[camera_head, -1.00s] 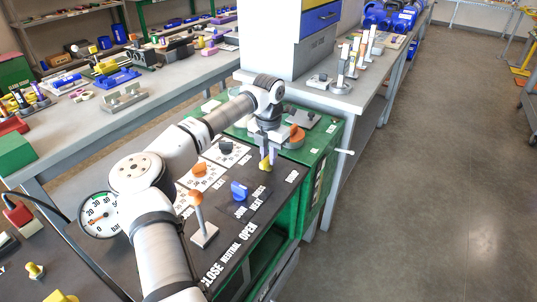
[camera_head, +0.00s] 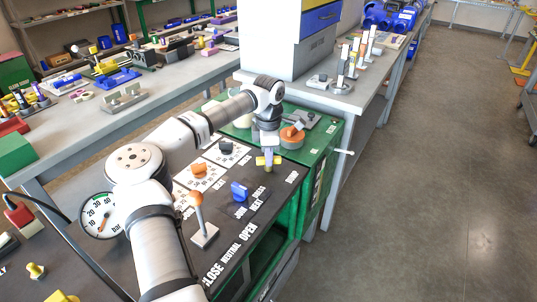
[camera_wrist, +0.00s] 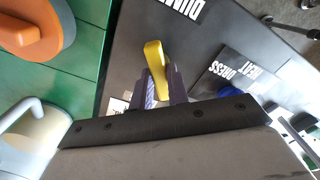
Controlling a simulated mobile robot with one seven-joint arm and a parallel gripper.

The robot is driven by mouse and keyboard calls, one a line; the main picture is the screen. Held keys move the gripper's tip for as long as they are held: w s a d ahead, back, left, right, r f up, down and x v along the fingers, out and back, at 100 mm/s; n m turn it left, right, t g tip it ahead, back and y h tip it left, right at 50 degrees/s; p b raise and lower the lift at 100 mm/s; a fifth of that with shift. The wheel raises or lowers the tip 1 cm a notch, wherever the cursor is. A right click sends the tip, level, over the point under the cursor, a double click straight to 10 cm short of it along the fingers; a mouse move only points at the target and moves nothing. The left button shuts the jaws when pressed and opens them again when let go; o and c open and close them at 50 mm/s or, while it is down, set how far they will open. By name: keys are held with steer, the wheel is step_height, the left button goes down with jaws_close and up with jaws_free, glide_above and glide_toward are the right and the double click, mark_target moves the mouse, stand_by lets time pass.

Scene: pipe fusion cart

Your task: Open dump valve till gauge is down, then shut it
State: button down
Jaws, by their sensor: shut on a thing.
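The dump valve's yellow handle (camera_head: 275,160) stands at the far end of the dark cart top. In the wrist view, the handle (camera_wrist: 155,62) is between the two fingers, beside an upside-down label (camera_wrist: 185,12) that reads DUMP. My gripper (camera_head: 268,163) is shut on the handle from above. The handle lies roughly crosswise in the head view. The round white gauge (camera_head: 92,228) is at the left, partly behind my arm. Its orange needle points to the lower part of the dial; the exact reading is too small to tell.
An orange knob (camera_head: 291,134) sits just beyond the valve on the green cart body. A blue selector (camera_head: 239,191), orange and black dial knobs, and an orange-topped lever (camera_head: 197,205) stand on the panel nearer me. The floor at right is clear.

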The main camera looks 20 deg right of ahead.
steer(key=m, duration=0.6)
stand_by(0.6)
steer(key=c, duration=1.4)
jaws_free()
steer(key=shift+o, duration=0.2)
steer(key=shift+r, duration=0.1)
step_height(320, 180, up, 14)
steer(key=b, duration=0.1)
